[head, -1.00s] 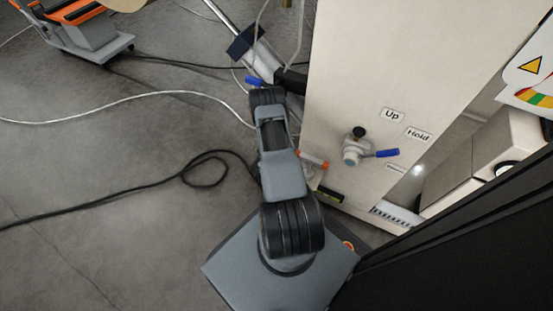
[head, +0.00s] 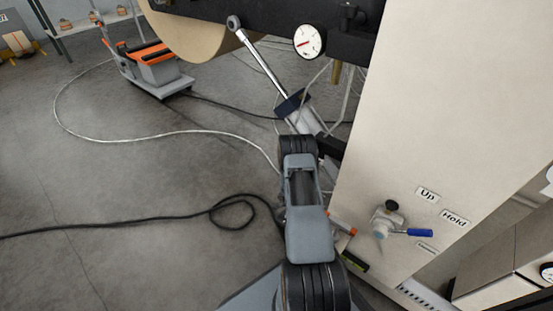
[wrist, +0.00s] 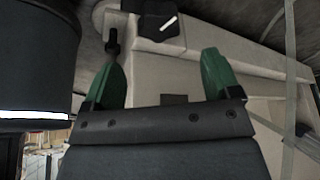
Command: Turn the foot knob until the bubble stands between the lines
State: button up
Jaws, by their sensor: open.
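My gripper (wrist: 161,62) shows in the wrist view with two green fingers spread apart and nothing seen between their tips. A black stem with a knob-like end (wrist: 112,42) stands near the left fingertip; I cannot tell whether it is the foot knob. In the head view my arm hides the gripper. A small dark strip with a yellow-green patch (head: 354,262), perhaps the bubble level, sits low on the pale machine panel (head: 430,110). It is too small to read a bubble or lines. No foot knob is clearly identifiable there.
A valve with a blue lever (head: 418,233) sticks out of the panel near the Up and Hold labels. A gauge (head: 308,41) and a paper roll (head: 205,22) are above. A cart (head: 155,72) stands at back left. Cables (head: 150,222) cross the otherwise open floor.

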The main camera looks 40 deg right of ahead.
jog(key=w+a+r+n+t+p, duration=0.2)
jog(key=w+r, duration=0.4)
jog(key=r, duration=0.6)
jog(key=w+a+r+n+t+p, duration=0.2)
jog(key=w+r+p, duration=0.4)
jog(key=r, duration=0.7)
jog(key=shift+w+a+r+n+t, duration=0.3)
jog(key=shift+w+n+t, duration=0.3)
jog(key=shift+w+t, duration=0.3)
jog(key=shift+p, duration=0.3)
